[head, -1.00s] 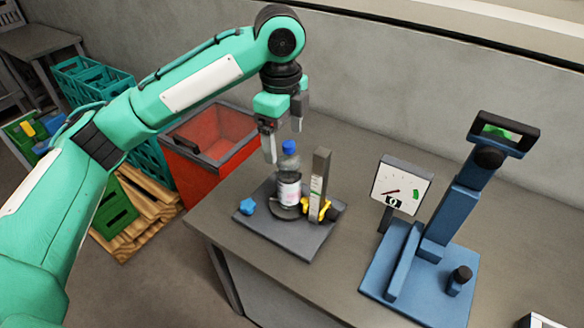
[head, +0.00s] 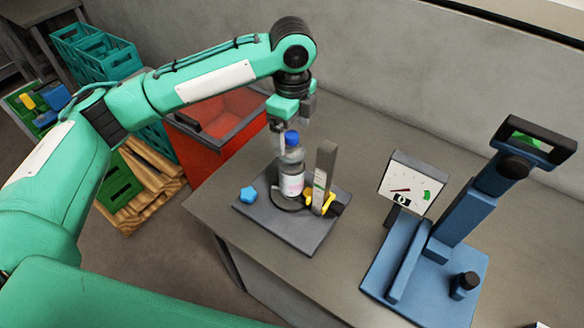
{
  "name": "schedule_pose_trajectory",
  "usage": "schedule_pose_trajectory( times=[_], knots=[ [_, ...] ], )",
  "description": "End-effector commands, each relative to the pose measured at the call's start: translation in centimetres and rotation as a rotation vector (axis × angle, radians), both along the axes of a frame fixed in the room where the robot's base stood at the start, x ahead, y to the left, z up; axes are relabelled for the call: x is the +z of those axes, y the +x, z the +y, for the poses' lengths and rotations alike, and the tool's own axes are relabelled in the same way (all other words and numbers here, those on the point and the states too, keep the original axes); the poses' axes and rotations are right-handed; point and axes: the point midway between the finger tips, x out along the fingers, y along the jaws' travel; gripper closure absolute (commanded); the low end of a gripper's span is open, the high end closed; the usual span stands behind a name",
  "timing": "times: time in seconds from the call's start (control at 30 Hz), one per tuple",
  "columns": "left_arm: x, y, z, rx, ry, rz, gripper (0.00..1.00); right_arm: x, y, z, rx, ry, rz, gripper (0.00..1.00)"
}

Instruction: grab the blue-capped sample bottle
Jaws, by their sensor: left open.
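The blue-capped sample bottle (head: 291,178) stands upright on a round dark rest on a grey base plate (head: 290,236), next to an upright grey post with a scale (head: 324,168). It is clear with a pale label, and its blue cap is at the top. My left gripper (head: 291,138) points down at the bottle's top. Its fingers are open and appear to be around or just behind the cap; the exact gap is hard to tell, and the far finger is partly hidden. My right gripper is not in view.
A blue knob (head: 248,195) and a yellow clamp (head: 330,204) sit on the plate. A white dial gauge (head: 411,184) and a blue stand (head: 425,275) are to the right. A red bin (head: 207,155), teal crates (head: 98,52) and a wooden pallet (head: 150,190) lie left of the table.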

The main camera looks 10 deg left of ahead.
Motion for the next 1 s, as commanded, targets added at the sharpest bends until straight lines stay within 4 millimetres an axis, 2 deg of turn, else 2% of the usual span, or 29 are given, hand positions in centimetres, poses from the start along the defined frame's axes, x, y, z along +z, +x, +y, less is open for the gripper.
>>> schedule_pose_trajectory(
  times=[0.1, 0.2, 0.4, 0.67, 1.0],
  knots=[
    [-1.0, 0.1, 0.2, 0.001, 0.001, 0.003, 0.17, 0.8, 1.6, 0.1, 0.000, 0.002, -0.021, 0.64],
    [-2.6, 0.3, 0.3, 0.001, 0.001, 0.004, 0.17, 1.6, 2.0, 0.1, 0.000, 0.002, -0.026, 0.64],
    [-4.9, 0.4, 0.3, 0.000, -0.001, 0.001, 0.17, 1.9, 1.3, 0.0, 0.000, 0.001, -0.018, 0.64],
    [-5.2, 0.4, 0.3, -0.001, 0.000, 0.000, 0.19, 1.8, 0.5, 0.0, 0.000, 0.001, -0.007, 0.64],
    [-5.1, 0.4, 0.3, -0.001, 0.000, 0.000, 0.85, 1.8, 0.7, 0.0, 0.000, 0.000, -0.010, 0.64]
  ],
)
